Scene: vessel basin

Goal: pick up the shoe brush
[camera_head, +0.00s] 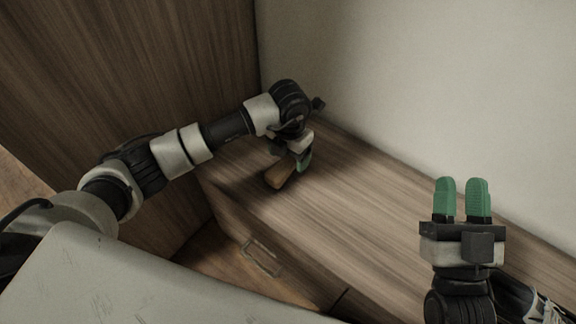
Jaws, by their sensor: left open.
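The shoe brush (280,174), a brown wooden piece, lies on the wooden cabinet top near its left end.
The wooden cabinet top (370,190) is clear between the brush and my right gripper. A dark shoe with laces (532,303) is at the lower right. A tall wooden panel (150,60) stands left, a pale wall behind. A drawer handle (263,258) shows on the front.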

